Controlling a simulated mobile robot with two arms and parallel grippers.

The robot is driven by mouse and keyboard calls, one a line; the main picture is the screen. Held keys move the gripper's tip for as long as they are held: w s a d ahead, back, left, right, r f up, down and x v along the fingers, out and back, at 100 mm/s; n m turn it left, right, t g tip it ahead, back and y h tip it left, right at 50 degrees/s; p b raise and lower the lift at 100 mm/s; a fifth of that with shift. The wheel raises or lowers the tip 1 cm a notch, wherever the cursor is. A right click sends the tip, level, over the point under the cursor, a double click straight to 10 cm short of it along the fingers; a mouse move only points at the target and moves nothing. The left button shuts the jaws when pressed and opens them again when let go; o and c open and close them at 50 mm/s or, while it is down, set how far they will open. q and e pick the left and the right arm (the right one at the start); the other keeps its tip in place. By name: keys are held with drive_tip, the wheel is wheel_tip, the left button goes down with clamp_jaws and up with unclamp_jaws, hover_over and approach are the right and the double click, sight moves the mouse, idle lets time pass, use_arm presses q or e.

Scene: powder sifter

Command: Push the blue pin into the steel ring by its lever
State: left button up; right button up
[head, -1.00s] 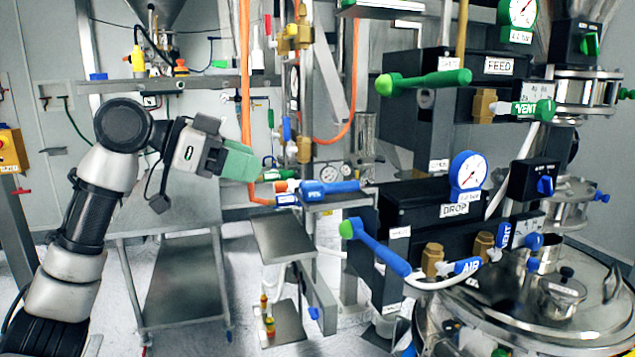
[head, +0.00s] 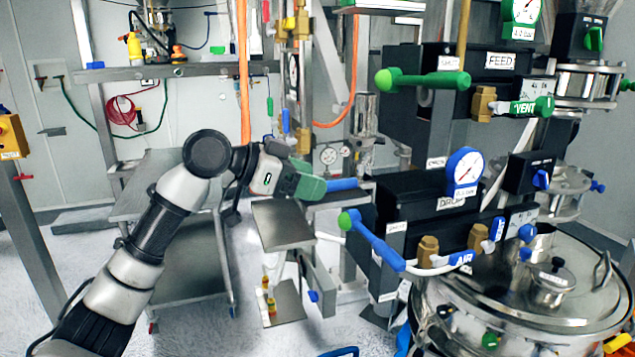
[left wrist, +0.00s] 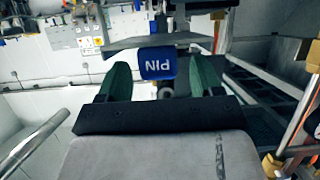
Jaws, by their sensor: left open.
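The blue pin lever (head: 342,184) shows in the head view as a short blue bar at a small shelf, just right of my left gripper (head: 316,186), whose green fingers hide part of it. The fingers are open. I cannot make out the steel ring for sure. My right gripper is not in view.
A black DROP box with a blue lever (head: 376,243) stands close on the right, above a large steel vessel (head: 585,290). A small steel shelf (head: 282,224) hangs below my gripper. A steel cart (head: 160,205) stands at left. An orange hose (head: 243,80) hangs behind.

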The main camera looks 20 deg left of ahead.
use_arm(q)
drive_tip(key=shift+s+a, duration=0.1)
drive_tip(key=c, duration=1.1)
drive_tip(key=shift+o, duration=0.2)
drive_tip(key=shift+r, duration=0.15)
